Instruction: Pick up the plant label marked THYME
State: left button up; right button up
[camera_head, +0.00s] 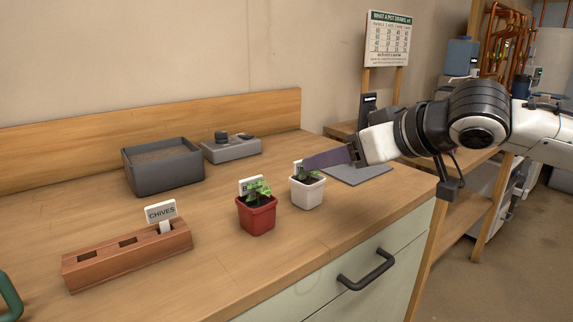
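No label readable as THYME shows. A white label (297,166) stands in the white pot (308,194) with a small green plant; my gripper hides most of it. Another white label (245,186), its text covered by leaves, stands in the red pot (257,215). A label reading CHIVES (161,212) stands in the right end of the wooden block (125,255). My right gripper (306,163) reaches in from the right, its dark fingers at the white pot's label. I cannot tell whether they are open or touching it. My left gripper is out of view.
A dark grey soil bin (162,174) and a lighter grey tray (230,150) stand at the back. A green curved thing (8,297) shows at the lower left. The wooden counter (205,260) is clear in front.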

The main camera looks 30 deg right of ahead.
aim_at(298, 170)
jog(key=shift+p+x, duration=0.75)
jog(key=shift+x, duration=4.3)
jog(key=shift+w+d+r, duration=0.1)
jog(key=shift+d+r, duration=0.05)
jog(key=c, duration=1.1)
